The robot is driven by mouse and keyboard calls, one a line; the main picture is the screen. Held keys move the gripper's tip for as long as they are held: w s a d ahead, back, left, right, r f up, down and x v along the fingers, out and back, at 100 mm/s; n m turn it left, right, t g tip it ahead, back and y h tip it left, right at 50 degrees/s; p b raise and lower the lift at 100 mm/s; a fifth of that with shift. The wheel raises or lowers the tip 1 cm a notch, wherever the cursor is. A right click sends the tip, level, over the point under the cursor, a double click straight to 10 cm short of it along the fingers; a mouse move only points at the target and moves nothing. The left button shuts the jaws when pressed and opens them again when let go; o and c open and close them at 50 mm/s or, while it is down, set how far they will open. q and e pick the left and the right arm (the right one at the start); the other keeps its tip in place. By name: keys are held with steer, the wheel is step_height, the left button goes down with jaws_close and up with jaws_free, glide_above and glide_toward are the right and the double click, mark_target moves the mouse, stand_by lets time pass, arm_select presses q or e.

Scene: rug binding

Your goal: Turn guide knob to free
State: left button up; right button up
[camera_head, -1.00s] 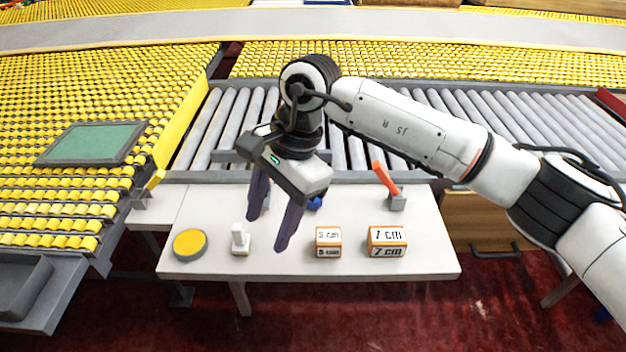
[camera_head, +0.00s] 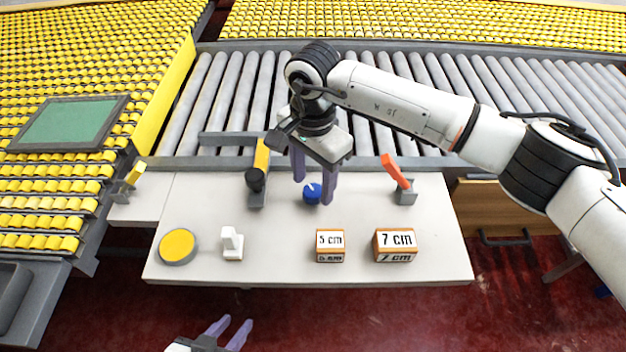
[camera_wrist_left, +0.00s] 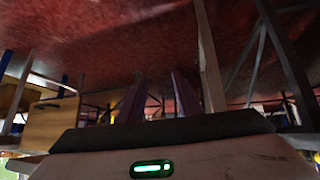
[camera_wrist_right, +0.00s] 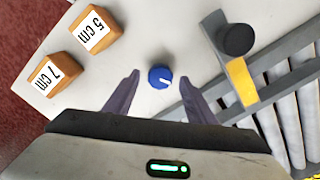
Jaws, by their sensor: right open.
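The guide knob is a small round blue knob (camera_head: 312,192) with a white pointer line, on the white table near the rollers. In the right wrist view the knob (camera_wrist_right: 160,77) lies between and beyond the two fingertips, its white line pointing to the right and slightly down. My right gripper (camera_head: 314,190) is open and empty, fingers pointing down over the knob; I cannot tell whether they touch it. My left gripper (camera_head: 233,330) is low in front of the table, fingers apart and empty; its fingers (camera_wrist_left: 155,95) also show in the left wrist view.
On the white table (camera_head: 270,258) stand a yellow button (camera_head: 178,246), a white switch (camera_head: 232,243), a 5 cm block (camera_head: 330,245) and a 7 cm block (camera_head: 395,245). A black-knobbed yellow lever (camera_head: 257,178) stands left of the blue knob, a red lever (camera_head: 395,171) right.

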steer(key=shift+f, duration=0.55)
steer(key=c, duration=1)
arm_select(q)
steer(key=shift+w+r, duration=0.35)
steer(key=shift+w, duration=0.15)
arm_select(e)
steer(key=shift+c, duration=0.2)
arm_select(q)
steer(key=shift+s+f, duration=0.1)
